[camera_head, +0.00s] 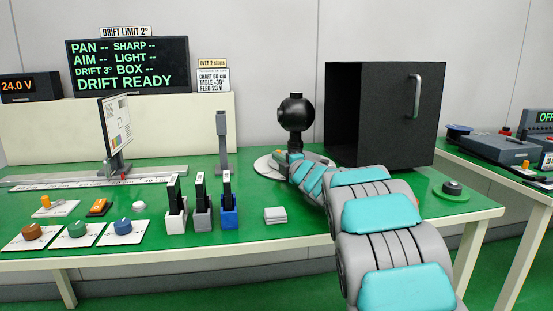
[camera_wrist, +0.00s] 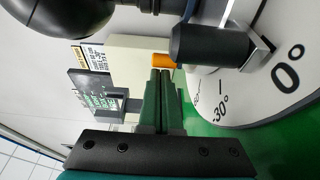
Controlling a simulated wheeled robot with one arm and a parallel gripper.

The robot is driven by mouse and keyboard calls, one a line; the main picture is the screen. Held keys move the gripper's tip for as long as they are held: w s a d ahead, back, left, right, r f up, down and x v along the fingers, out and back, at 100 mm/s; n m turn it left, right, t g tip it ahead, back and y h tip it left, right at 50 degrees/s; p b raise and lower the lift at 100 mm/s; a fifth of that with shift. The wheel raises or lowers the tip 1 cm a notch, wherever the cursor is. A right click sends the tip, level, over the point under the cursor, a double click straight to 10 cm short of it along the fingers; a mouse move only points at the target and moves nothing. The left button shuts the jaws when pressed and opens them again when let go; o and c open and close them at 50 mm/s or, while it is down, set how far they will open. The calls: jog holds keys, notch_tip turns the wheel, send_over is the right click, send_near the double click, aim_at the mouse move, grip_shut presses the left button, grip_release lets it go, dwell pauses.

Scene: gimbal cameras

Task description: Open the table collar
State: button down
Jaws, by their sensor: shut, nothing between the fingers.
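The round white table dial (camera_head: 262,165) stands on the green bench, under a black ball-shaped camera head (camera_head: 296,112). In the wrist view, the dial (camera_wrist: 262,90) shows 0° and -30° marks. A small orange tab (camera_wrist: 163,60) sits beside a dark cylinder (camera_wrist: 208,42) at the dial's edge. It looks like part of the table collar, but I cannot tell for sure. My gripper (camera_wrist: 160,74) is shut and empty, its fingertips right by the orange tab. I cannot tell whether they touch it. In the head view, my arm largely hides the gripper and the dial's right side.
A large black box with a handle (camera_head: 415,97) stands right of the dial. A grey post (camera_head: 222,140) and three black-topped holders, including a blue one (camera_head: 228,212), stand to the left. A grey block (camera_head: 275,215) lies in front. The monitor (camera_head: 130,66) reads DRIFT READY.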

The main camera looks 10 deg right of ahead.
jog(key=shift+s+d, duration=0.8)
jog(key=shift+d, duration=0.25)
jog(key=shift+s+d+r, duration=0.15)
jog(key=shift+s+d, duration=0.1)
jog(key=shift+d, duration=0.2)
jog(key=shift+s+d+r, duration=0.1)
jog(key=shift+s+d, duration=0.1)
jog(key=shift+d, duration=0.25)
jog(key=a, duration=0.1)
jog(key=s+a+b, duration=0.1)
jog(key=a+b, duration=0.1)
jog(key=a, duration=0.1)
jog(key=shift+s+a+f, duration=0.1)
jog(key=shift+s+f, duration=0.05)
jog(key=shift+f, duration=0.15)
jog(key=s+d, duration=0.1)
jog(key=s, duration=0.1)
jog(key=s+d, duration=0.4)
jog(key=s, duration=0.1)
jog(key=shift+s+d, duration=0.1)
jog(key=shift+d, duration=0.05)
jog(key=shift+s+d, duration=0.15)
jog(key=shift+s, duration=0.15)
